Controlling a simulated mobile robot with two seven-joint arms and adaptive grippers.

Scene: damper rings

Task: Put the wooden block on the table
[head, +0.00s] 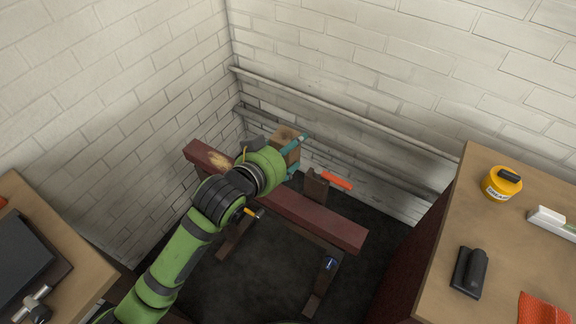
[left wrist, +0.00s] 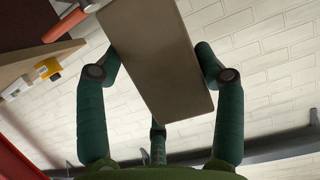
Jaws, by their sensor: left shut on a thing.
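The wooden block (head: 286,141) is light brown and sits in my left gripper (head: 296,155), above the dark red beam of a sawhorse. In the left wrist view the block (left wrist: 160,62) is a long, tilted slab between the teal fingers of the left gripper (left wrist: 157,54). A table (head: 452,225) with a wooden top stands at the right, apart from the block. Another wooden-topped table (head: 88,280) shows at the lower left. The task does not tell these two tables apart. My right gripper is out of view.
The sawhorse beam (head: 318,218) runs under my left arm, with an orange-handled tool (head: 336,180) beside it. On the right table are a yellow grease tub (head: 501,184), a black object (head: 469,271), a white-and-green item (head: 552,221) and a red cloth (head: 543,307). Its left part is bare.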

